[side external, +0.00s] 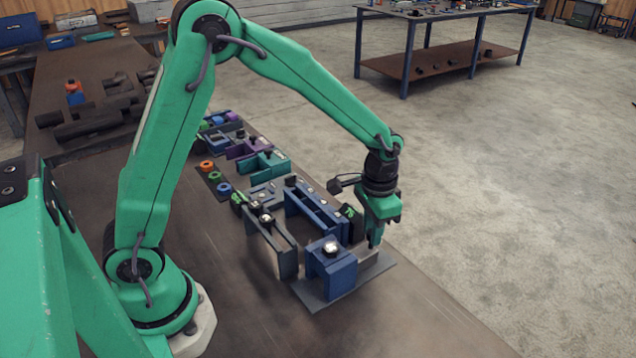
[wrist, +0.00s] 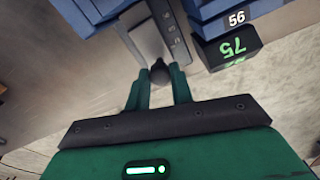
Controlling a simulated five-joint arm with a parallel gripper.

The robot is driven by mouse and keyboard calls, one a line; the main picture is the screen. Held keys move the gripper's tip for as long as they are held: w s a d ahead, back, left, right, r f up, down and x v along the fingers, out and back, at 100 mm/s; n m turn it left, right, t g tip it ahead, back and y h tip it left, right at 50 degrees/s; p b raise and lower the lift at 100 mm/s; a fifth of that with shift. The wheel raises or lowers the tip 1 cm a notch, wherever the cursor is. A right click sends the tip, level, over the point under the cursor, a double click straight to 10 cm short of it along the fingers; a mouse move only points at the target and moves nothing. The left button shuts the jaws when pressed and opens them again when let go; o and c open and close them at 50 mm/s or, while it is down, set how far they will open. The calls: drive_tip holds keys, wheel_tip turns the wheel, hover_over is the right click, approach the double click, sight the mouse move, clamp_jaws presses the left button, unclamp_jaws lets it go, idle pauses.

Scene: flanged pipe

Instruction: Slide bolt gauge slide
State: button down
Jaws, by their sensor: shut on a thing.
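In the side view, my gripper (side external: 375,238) points down at the right end of a blue gauge block (side external: 332,272) with a silver knob on top. The block stands on a flat grey plate (side external: 328,302). A light grey slide piece (side external: 374,266) shows beside the block, below my fingers. In the wrist view, my gripper (wrist: 160,77) has its two green fingers on either side of a dark round knob (wrist: 160,71) at the end of a light grey slide (wrist: 147,42). The fingers are shut on this knob. The side view hides the contact.
A grey bracket (side external: 272,244) is left of the gauge. More coloured fixtures (side external: 262,162) line the bench behind. The bench front (side external: 420,325) is clear.

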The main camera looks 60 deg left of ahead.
drive_tip(key=shift+w, duration=1.1)
drive_tip(key=c, duration=1.2)
unclamp_jaws()
drive_tip(key=shift+r, duration=0.15)
wheel_tip(320, 180, up, 8)
drive_tip(key=shift+f, duration=0.2)
